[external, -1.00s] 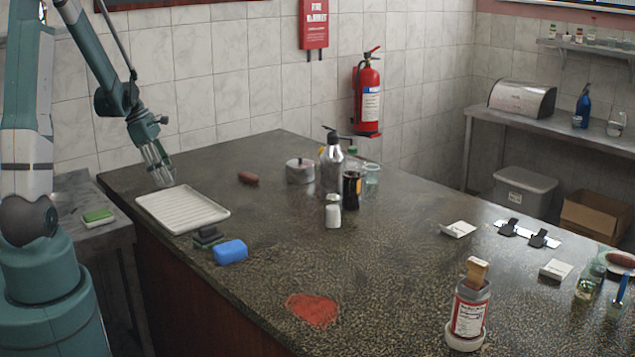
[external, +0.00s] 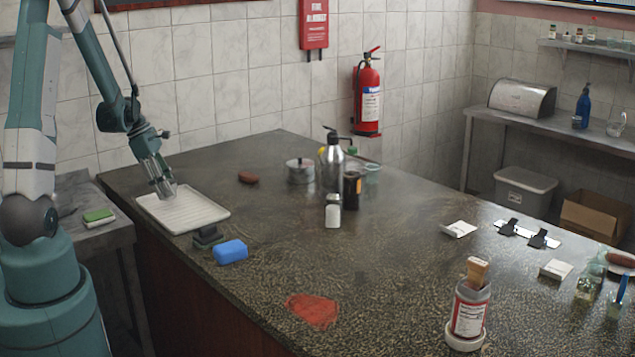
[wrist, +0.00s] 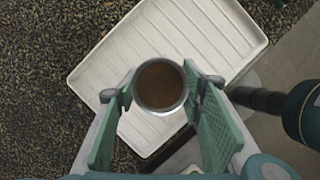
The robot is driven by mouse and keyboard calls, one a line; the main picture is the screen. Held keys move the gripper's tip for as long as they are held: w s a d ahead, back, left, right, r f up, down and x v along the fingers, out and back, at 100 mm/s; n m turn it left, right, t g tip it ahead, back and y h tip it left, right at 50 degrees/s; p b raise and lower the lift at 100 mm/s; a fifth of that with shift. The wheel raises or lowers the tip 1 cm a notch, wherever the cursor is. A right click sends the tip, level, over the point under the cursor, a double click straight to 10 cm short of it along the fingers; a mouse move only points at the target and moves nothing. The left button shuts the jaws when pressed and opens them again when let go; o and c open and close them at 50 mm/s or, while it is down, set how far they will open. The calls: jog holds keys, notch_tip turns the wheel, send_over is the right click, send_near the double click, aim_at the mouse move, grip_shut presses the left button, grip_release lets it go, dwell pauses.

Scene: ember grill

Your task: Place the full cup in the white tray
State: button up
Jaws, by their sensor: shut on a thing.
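The full cup (wrist: 160,86) is a round grey cup with brown liquid inside, seen from above in the wrist view. My gripper (external: 163,187) is shut on it, with one green finger on each side. The cup appears upright. The white tray (external: 208,214) is a ribbed rectangle at the left end of the dark counter. In the wrist view, the tray (wrist: 215,35) shows behind the cup, which overlaps the tray's lower part. I cannot tell whether the cup touches the tray. In the external view, the fingers largely hide the cup.
A blue block (external: 231,252) and a dark object (external: 207,238) sit close to the tray's front right. A lidded pot (external: 300,171), a steel bottle (external: 331,165) and a white-bodied shaker (external: 333,212) stand farther right. The tray's visible surface is clear.

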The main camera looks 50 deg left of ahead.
jog(key=shift+f, duration=1.5)
jog(key=shift+f, duration=0.15)
jog(key=o, duration=1)
jog(key=shift+r, duration=0.2)
jog(key=v, duration=1.2)
jog(key=shift+d, duration=0.1)
